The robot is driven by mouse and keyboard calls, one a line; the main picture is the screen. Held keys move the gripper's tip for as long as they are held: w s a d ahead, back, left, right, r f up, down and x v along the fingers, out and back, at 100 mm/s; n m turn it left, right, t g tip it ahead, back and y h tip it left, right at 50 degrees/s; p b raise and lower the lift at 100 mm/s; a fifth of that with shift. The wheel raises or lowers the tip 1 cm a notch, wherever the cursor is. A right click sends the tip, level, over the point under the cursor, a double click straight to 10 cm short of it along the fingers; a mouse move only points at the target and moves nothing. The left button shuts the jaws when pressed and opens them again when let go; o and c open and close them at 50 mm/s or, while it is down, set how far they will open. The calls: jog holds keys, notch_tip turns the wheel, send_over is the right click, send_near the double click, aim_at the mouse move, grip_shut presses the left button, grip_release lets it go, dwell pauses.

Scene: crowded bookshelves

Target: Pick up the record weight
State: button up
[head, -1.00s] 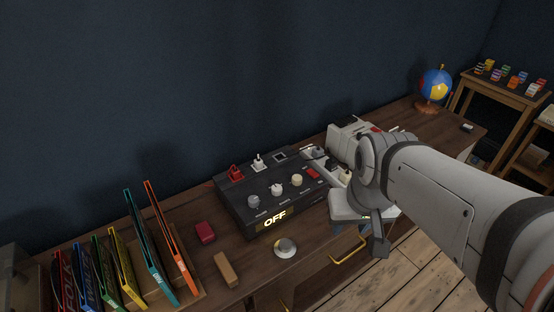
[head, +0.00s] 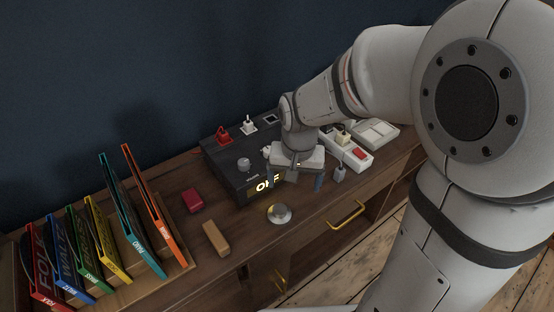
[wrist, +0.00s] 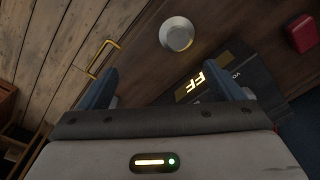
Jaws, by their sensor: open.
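The record weight, a round silver disc with a raised middle (head: 279,213), sits on the wooden desk near its front edge, in front of the black control box (head: 228,173). It also shows at the top of the wrist view (wrist: 177,34), beyond my fingertips. My gripper (head: 295,180) is in the head view above the front right of the control box, to the right of and higher than the weight. In the wrist view its two blue fingers (wrist: 170,85) are spread apart with nothing between them.
A red block (head: 192,200) and a tan block (head: 216,238) lie left of the weight. Coloured record sleeves (head: 100,235) stand in a wooden rack at the left. A white power strip (head: 345,150) lies right of the box. Yellow drawer handles (head: 346,215) stick out below the desk edge.

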jog(key=b, duration=0.1)
send_over(280, 208)
jog(key=shift+g, duration=0.3)
jog(key=f, duration=0.6)
jog(key=shift+w+a+f, duration=0.1)
jog(key=shift+w+a, duration=0.05)
jog(key=shift+w, duration=0.05)
jog(key=shift+f, duration=0.35)
jog(key=f+b, duration=0.1)
jog(key=f, duration=0.6)
jog(key=shift+s+b, duration=0.2)
jog(key=shift+b, duration=0.2)
jog(key=c, duration=1.4)
